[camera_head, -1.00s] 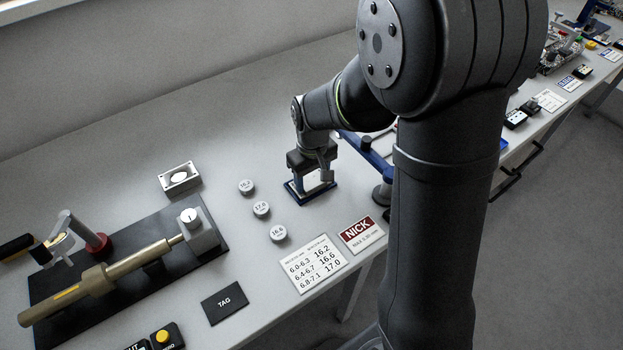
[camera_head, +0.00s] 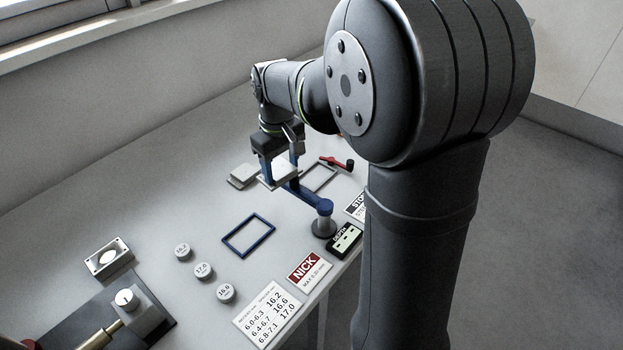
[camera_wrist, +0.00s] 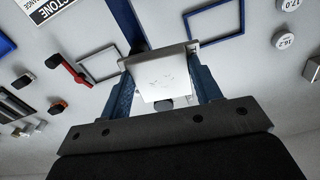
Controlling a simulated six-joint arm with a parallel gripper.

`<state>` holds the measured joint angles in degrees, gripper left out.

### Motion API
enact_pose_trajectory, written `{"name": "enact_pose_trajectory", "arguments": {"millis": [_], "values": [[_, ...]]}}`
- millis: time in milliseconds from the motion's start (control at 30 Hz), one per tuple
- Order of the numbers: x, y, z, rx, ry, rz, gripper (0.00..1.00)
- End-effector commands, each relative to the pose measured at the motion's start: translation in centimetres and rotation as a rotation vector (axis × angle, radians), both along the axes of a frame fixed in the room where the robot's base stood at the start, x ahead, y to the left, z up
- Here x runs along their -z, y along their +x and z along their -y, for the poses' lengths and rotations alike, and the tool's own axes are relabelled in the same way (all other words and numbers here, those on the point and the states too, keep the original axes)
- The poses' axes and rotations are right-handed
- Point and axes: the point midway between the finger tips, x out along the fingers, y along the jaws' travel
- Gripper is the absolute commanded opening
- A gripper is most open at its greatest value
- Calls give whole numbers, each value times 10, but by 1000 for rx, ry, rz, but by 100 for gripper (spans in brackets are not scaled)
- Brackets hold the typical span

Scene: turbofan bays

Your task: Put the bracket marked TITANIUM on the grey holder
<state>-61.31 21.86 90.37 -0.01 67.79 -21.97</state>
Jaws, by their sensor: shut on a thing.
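My gripper (camera_head: 277,166) is shut on a pale, flat-faced bracket (camera_head: 283,174) and holds it above the table. In the wrist view the bracket (camera_wrist: 163,75) sits between the two blue fingers; faint marks on its face are too small to read. A grey rectangular frame (camera_head: 304,189), possibly the grey holder, lies to the right of the gripper, beyond the blue swing arm. It also shows in the wrist view (camera_wrist: 80,65), left of the bracket. An empty blue frame (camera_head: 232,249) lies nearer the front.
The blue swing arm on its round post (camera_head: 324,221) runs close beside my gripper. A pale block (camera_head: 243,176) is left of it, and a red-handled part (camera_head: 335,162) is to the right.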

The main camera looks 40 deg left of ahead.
Motion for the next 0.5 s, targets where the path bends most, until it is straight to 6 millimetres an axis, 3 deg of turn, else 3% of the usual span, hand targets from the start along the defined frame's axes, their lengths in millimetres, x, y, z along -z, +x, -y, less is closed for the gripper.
{"name": "enact_pose_trajectory", "arguments": {"millis": [267, 500], "values": [[2, 77, 26, -17, 1, 1, 20], [7, 143, 61, -42, 0, 0, 20]]}}
